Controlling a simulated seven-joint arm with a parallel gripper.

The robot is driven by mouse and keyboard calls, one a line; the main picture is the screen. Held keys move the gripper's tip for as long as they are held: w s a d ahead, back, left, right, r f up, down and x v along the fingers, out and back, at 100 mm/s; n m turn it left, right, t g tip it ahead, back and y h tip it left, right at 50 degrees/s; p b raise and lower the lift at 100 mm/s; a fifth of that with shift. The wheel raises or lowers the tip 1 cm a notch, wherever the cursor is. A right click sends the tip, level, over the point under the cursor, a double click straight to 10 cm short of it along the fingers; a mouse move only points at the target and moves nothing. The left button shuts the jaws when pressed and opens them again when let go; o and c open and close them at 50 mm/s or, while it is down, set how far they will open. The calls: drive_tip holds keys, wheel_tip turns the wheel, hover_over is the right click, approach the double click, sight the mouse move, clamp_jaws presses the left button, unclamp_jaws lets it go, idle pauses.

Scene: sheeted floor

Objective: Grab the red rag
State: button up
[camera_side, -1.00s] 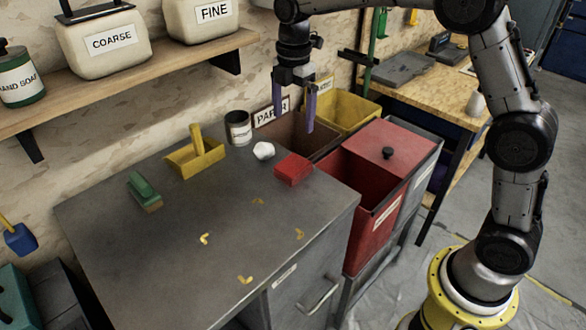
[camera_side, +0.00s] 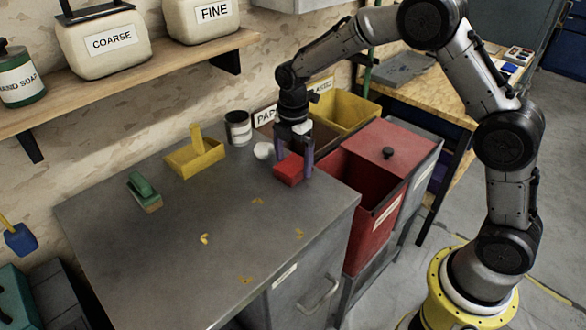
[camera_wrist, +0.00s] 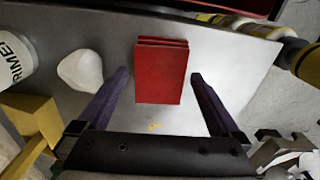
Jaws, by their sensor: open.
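The red rag (camera_side: 289,170) is a folded red block lying on the grey cabinet top near its back right edge. In the wrist view the red rag (camera_wrist: 162,72) lies ahead, centred between the two purple fingers. My gripper (camera_side: 294,170) is low over the rag, with a finger on either side of it in the side view. In the wrist view my gripper (camera_wrist: 158,76) is open, with a visible gap between each finger and the rag. Nothing is held. Whether the fingertips reach the cabinet top is hard to tell.
A crumpled white lump (camera_side: 264,150) lies just left of the rag, with a labelled can (camera_side: 238,128) behind it. A yellow tray (camera_side: 194,158) and a green brush (camera_side: 144,191) stand farther left. Red (camera_side: 370,205) and yellow (camera_side: 350,110) bins flank the right and back. The front cabinet top is mostly clear.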

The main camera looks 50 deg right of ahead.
drive_tip(key=shift+f, duration=0.8)
drive_tip(key=shift+c, duration=0.3)
drive_tip(key=c, duration=1.2)
drive_tip(key=shift+r, duration=0.1)
